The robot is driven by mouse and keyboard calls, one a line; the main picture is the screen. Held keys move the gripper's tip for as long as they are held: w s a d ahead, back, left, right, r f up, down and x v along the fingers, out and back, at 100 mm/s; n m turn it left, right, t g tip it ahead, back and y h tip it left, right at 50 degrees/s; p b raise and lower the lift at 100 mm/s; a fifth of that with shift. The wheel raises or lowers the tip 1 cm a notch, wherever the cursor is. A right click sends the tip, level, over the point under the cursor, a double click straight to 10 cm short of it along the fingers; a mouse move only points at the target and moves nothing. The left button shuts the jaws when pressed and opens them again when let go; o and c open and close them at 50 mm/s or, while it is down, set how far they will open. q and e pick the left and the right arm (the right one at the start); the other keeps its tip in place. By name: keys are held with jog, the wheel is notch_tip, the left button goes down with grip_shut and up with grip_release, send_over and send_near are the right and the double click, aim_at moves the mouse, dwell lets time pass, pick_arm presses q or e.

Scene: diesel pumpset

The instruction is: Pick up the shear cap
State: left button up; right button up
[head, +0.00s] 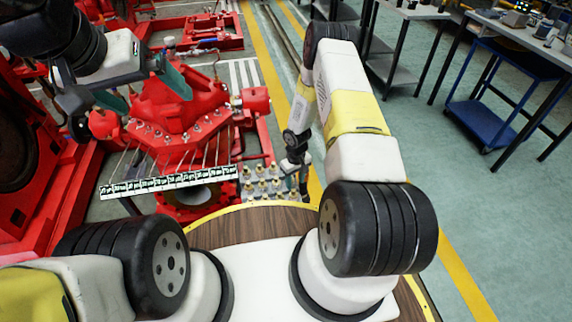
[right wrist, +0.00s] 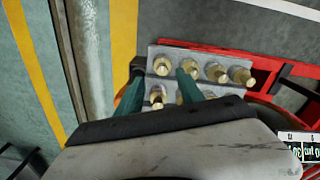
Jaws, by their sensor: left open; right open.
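Several small brass-coloured caps (head: 262,186) stand upright in rows on a grey rack in the head view. The right wrist view shows them closer, with one cap (right wrist: 161,67) between the fingertips in the picture and another (right wrist: 157,97) nearer the palm. I cannot tell which one is the shear cap. My right gripper (right wrist: 160,76) is open, its teal fingers over the grey rack (right wrist: 205,52); whether they touch a cap is unclear. In the head view my right arm partly hides it. My left gripper (head: 140,88) is open and empty over the red pump machine (head: 178,105).
A strip with black-and-white printed labels (head: 165,184) and thin rods crosses the front of the red machine, left of the rack. A large red machine (head: 35,150) fills the left side. A blue shelf table (head: 490,122) stands far right.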

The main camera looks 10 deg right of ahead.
aim_at(294, 190)
jog(key=f, duration=0.8)
jog(key=shift+w+a, duration=0.15)
jog(key=shift+a, duration=0.1)
grip_shut()
